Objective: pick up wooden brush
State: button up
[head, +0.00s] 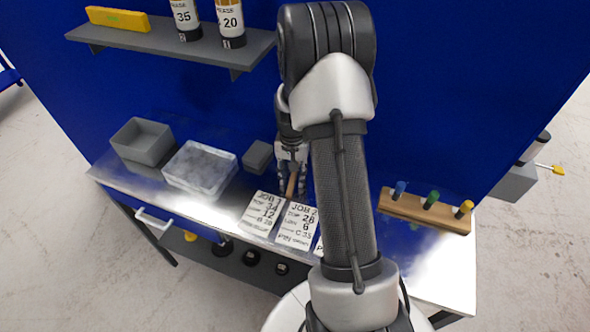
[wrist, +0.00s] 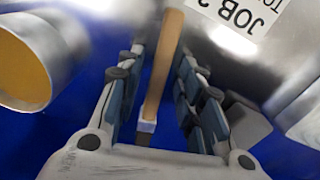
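The wooden brush shows in the wrist view as a long tan handle (wrist: 163,68) with a pale block at its lower end. It lies between the two fingers of my gripper (wrist: 160,60), with a visible gap on each side. My gripper is open around it. In the head view my gripper (head: 291,168) points down at the bench, and a short piece of the brown handle (head: 291,187) shows just below it. The arm and fingers hide the rest of the brush there.
Job cards (head: 262,212) lie just in front of the brush. A grey bin (head: 142,142), a clear tray (head: 200,168) and a small dark grey block (head: 258,155) stand to the left. A wooden rack (head: 408,207) with coloured pegs stands right. A shelf (head: 170,42) hangs above.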

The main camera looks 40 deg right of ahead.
aim_at(292, 179)
grip_shut()
jog(key=shift+r, duration=0.1)
dwell(0.4)
jog(key=shift+s+a+r+p, duration=0.1)
jog(key=shift+a+r+p, duration=0.1)
jog(key=shift+r+p, duration=0.4)
notch_tip(292, 179, up, 6)
jog(key=shift+f+p, duration=0.25)
jog(key=shift+p, duration=0.7)
jog(key=shift+s+a+r, duration=0.2)
jog(key=shift+s+a, duration=0.1)
jog(key=shift+a, duration=0.2)
jog(key=s+a, duration=0.3)
jog(key=a, duration=0.2)
jog(key=s+a+p, duration=0.1)
jog(key=s+a, duration=0.2)
jog(key=a, duration=0.2)
jog(key=s+a+p, duration=0.1)
jog(key=s+a, duration=0.2)
jog(key=a, duration=0.3)
jog(key=shift+s+f, duration=0.15)
jog(key=shift+s, duration=0.05)
